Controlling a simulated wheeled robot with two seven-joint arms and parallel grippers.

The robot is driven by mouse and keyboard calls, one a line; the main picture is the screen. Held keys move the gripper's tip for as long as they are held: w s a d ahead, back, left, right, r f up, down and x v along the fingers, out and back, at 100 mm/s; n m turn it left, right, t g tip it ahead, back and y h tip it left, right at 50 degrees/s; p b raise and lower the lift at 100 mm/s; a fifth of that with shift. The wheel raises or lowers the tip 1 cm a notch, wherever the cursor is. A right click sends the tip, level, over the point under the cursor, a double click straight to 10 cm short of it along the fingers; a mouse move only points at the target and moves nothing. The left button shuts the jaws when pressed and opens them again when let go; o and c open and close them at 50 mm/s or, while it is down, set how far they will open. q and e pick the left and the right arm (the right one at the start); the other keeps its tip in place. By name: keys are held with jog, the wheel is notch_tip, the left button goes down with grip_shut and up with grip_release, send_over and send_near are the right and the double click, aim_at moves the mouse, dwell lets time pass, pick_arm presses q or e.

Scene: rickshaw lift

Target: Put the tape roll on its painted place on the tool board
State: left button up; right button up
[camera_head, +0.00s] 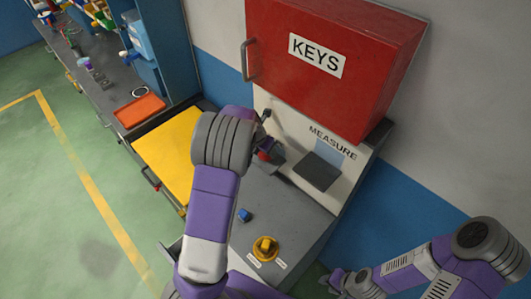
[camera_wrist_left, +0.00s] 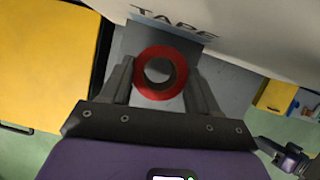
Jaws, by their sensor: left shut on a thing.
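My left gripper (camera_wrist_left: 160,78) is shut on a red tape roll (camera_wrist_left: 142,87) with a dark core, held between its two fingers. Behind the roll, in the left wrist view, is a grey painted patch (camera_wrist_left: 165,43) under the word TAPE on the pale tool board (camera_wrist_left: 235,45). I cannot tell whether the roll touches the board. In the head view my left arm mostly hides this gripper and the TAPE place; a bit of the red roll (camera_head: 265,155) shows by the board (camera_head: 357,163). My right gripper (camera_head: 330,281) is low at the right, away from the board; its finger opening is unclear.
A red KEYS cabinet (camera_head: 330,75) hangs above the board. A dark square block (camera_head: 317,172) sticks out below the MEASURE label. A grey counter (camera_head: 285,215) below carries a yellow knob (camera_head: 265,248) and a blue piece (camera_head: 244,215). A yellow surface (camera_head: 172,150) lies left.

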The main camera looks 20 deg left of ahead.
pick_arm(q)
notch_tip(320, 180, down, 3)
jog(key=shift+w+r, duration=0.15)
jog(key=shift+r, duration=0.05)
jog(key=shift+w, duration=0.1)
jog(key=shift+f, duration=0.15)
jog(key=o, duration=1)
jog(key=shift+f, duration=0.1)
jog(key=shift+o, duration=0.2)
jog(key=shift+r, duration=0.25)
jog(key=d+p+v, duration=0.1)
jog(key=p+v, duration=0.1)
jog(key=v, duration=1)
jog(key=shift+a, duration=0.4)
